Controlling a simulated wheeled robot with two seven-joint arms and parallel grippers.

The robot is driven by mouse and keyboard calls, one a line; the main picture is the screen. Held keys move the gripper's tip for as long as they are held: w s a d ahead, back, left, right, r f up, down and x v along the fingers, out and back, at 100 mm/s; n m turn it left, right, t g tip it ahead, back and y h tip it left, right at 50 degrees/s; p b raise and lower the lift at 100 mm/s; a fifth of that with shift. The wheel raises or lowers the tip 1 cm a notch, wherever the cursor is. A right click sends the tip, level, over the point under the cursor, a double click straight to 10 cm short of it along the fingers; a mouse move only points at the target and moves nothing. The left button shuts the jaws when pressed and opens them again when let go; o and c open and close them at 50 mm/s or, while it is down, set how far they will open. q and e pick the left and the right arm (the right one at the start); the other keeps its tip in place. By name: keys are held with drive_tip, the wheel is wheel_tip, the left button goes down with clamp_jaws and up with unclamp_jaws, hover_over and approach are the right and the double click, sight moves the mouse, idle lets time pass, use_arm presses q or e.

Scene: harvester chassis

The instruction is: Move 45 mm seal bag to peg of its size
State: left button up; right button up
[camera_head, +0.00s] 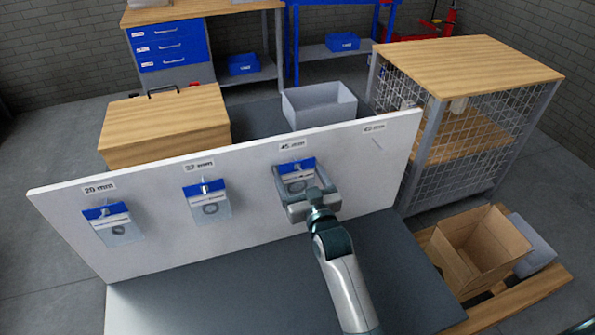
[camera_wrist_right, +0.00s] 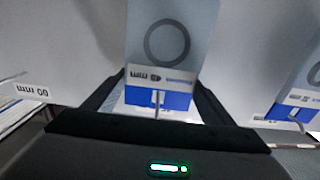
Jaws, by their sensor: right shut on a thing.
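The seal bag (camera_head: 297,170), clear with a blue header, is at the peg under the 45 mm label (camera_head: 292,145) on the white board (camera_head: 250,168). My right gripper (camera_head: 300,198) is shut on this bag, from the front. In the right wrist view the bag (camera_wrist_right: 168,42) shows a dark ring and a printed strip, upside down, too small to read surely. A thin peg (camera_wrist_right: 157,103) shows at its blue header; I cannot tell whether it passes through the hole.
Other blue-topped bags hang at the 20 mm label (camera_head: 98,188) and the label beside it (camera_head: 200,164). The rightmost peg (camera_head: 378,143), near a faint 60 mm label, is bare. A wire cage cabinet (camera_head: 470,120) and an open cardboard box (camera_head: 480,247) stand to the right.

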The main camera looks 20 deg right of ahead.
drive_tip(key=o, duration=1.1)
